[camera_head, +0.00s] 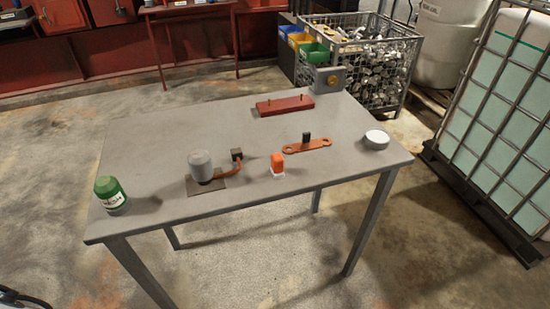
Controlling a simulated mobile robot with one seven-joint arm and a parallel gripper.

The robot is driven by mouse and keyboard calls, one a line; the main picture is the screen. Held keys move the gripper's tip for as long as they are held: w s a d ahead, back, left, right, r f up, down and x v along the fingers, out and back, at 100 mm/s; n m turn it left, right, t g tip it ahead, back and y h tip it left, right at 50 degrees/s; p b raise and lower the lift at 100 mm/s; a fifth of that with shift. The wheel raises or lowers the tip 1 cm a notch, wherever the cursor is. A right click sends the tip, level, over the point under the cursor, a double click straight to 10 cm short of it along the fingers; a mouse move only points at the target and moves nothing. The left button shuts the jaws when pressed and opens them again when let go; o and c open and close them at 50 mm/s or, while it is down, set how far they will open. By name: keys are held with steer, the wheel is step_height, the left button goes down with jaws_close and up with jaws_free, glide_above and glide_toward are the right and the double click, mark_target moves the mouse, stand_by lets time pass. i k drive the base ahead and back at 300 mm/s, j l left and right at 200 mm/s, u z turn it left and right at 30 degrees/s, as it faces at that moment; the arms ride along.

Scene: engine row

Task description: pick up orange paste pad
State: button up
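A small upright orange block (277,160) stands on a white base (278,172) near the front middle of the grey table (140,150); it looks most like the orange paste pad, but I cannot tell for sure. Just behind and right of it lies a flat orange bar (294,148) with rounded ends and a small dark block (306,137) on it. The two appear apart. My gripper is not in view.
A grey-white cylinder (201,163) stands left on a dark plate, with an orange curved piece beside it. A green can (110,192) is at the front left corner, a white round disc (376,139) at right. A red plate (284,106) and grey box (327,80) are behind.

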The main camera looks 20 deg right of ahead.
mark_target(277, 167)
steer(key=j+z, duration=0.1)
steer(key=z, duration=0.75)
steer(key=j+z, duration=0.15)
steer(key=z, duration=0.25)
steer(key=j+z, duration=0.35)
steer(key=k+j+z, duration=0.2)
steer(key=j+z, duration=0.2)
steer(key=k+j+z, duration=0.1)
steer(key=j, duration=0.2)
steer(key=k+j, duration=0.15)
steer(key=j, duration=0.2)
steer(key=k+j+z, duration=0.15)
steer(key=j, duration=0.15)
steer(key=i+j, duration=0.1)
steer(key=j, duration=0.15)
steer(key=i+j, duration=0.1)
steer(key=j, duration=0.15)
